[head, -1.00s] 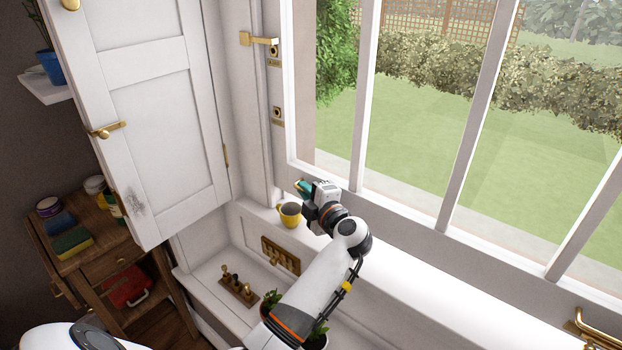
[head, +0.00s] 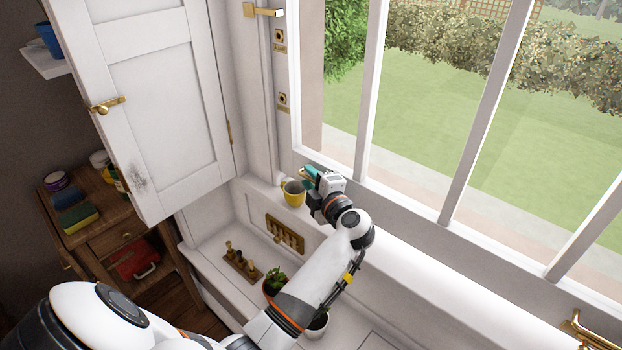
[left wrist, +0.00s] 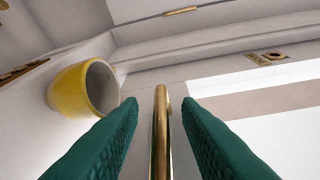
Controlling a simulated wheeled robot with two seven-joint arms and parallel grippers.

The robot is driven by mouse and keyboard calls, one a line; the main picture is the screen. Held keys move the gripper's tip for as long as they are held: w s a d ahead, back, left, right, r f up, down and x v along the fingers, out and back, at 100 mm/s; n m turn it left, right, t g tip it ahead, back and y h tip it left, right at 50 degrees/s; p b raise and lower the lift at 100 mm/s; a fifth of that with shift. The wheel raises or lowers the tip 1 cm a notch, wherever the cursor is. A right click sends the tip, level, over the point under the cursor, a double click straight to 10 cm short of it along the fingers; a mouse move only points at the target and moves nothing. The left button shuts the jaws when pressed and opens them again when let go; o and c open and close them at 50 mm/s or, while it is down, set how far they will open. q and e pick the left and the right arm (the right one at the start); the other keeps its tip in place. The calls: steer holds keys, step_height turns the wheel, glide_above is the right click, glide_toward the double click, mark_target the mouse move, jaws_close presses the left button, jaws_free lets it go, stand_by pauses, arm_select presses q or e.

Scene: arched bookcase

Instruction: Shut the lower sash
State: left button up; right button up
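The lower sash (head: 408,205) is a white frame with upright glazing bars, its bottom rail low over the sill. I cannot make out the gap beneath it. A brass lift handle (head: 585,328) is on its rail at the lower right. My left gripper (head: 309,174) is at the rail's left end. In the left wrist view its green fingers (left wrist: 158,103) are apart, on either side of another brass bar handle (left wrist: 160,135), with a visible gap on each side. My right gripper is in neither view.
A yellow mug (head: 293,195) stands on the sill close beside my left gripper, and shows in the left wrist view (left wrist: 68,92). Potted plants (head: 275,281) sit below my forearm. A white shutter (head: 160,110) and wooden cart (head: 85,215) are at the left.

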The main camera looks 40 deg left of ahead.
arm_select(q)
steer(key=p+v, duration=0.4)
steer(key=v, duration=0.8)
steer(key=shift+a, duration=0.1)
steer(key=s+a+r+m+t+b, duration=0.1)
steer(key=s+a+m+t, duration=0.2)
steer(key=a+m+t, duration=0.55)
steer(key=s+a+r+m+t, duration=0.2)
steer(key=a+m+t, duration=0.3)
steer(key=m, duration=0.6)
steer(key=s+a+f+m+g+h+b, duration=0.1)
steer(key=a+f+m+g+h, duration=0.15)
steer(key=m+h, duration=1.2)
steer(key=a+f+m+g+h, duration=0.1)
steer(key=f+m+h, duration=0.3)
steer(key=m+h, duration=1.05)
steer(key=w+d+r+m+y, duration=0.2)
steer(key=w+d+m+y, duration=0.2)
steer(key=w, duration=0.6)
steer(key=shift+d+y, duration=0.4)
steer(key=shift+d, duration=0.5)
